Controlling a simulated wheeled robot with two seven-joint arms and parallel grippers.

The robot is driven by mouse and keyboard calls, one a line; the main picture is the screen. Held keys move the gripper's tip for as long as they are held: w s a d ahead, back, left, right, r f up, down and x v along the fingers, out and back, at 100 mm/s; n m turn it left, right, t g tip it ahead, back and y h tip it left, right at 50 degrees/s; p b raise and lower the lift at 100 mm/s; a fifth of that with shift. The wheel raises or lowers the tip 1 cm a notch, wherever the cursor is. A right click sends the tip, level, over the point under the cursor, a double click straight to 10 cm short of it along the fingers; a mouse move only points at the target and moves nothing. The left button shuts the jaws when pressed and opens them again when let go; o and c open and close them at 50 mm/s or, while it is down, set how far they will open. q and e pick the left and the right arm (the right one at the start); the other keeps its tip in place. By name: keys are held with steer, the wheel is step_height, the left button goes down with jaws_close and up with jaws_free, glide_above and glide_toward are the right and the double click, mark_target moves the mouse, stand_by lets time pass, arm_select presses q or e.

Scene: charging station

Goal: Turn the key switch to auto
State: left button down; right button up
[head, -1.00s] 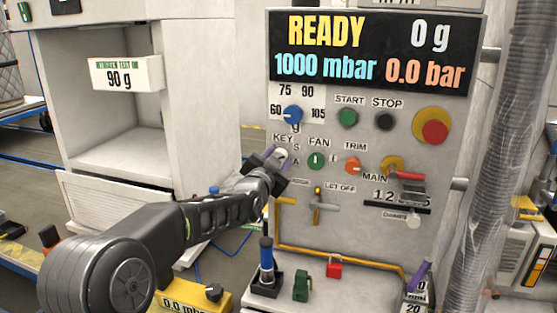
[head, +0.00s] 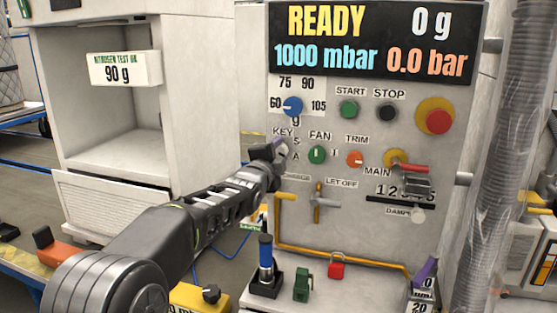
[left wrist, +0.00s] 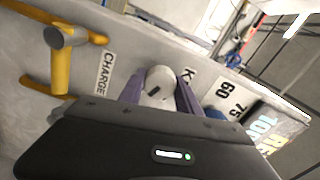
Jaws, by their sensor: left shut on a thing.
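The key switch shows in the left wrist view as a round pale knob (left wrist: 158,86) with a small dark slot, between two purple fingers. My left gripper (head: 279,152) is at the switch on the panel, below the KEY label (head: 282,132). In the left wrist view its fingers (left wrist: 158,94) are on both sides of the knob, shut on it. In the head view the gripper hides the knob, so its turn position cannot be told there. The letters S and A (head: 296,156) show just right of the gripper. My right gripper is not recognisable in view.
The green FAN knob (head: 316,155) and orange TRIM knob (head: 354,159) are close on the right. The blue dial (head: 292,106) is above. A yellow pipe with a grey valve handle (head: 322,202) is below. A red emergency button (head: 438,121) is at upper right.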

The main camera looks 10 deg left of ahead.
arm_select(q)
steer(key=shift+f+m+b, duration=0.1)
steer(key=shift+m+b, duration=0.35)
steer(key=shift+m, duration=0.35)
steer(key=c, duration=0.9)
jaws_free()
steer(key=shift+o, duration=0.2)
steer(key=shift+s, duration=0.1)
steer(key=shift+s, duration=0.15)
steer(key=s+b, duration=0.1)
steer(key=s, duration=0.6)
steer(key=shift+s+a, duration=0.15)
steer(key=shift+a, duration=0.1)
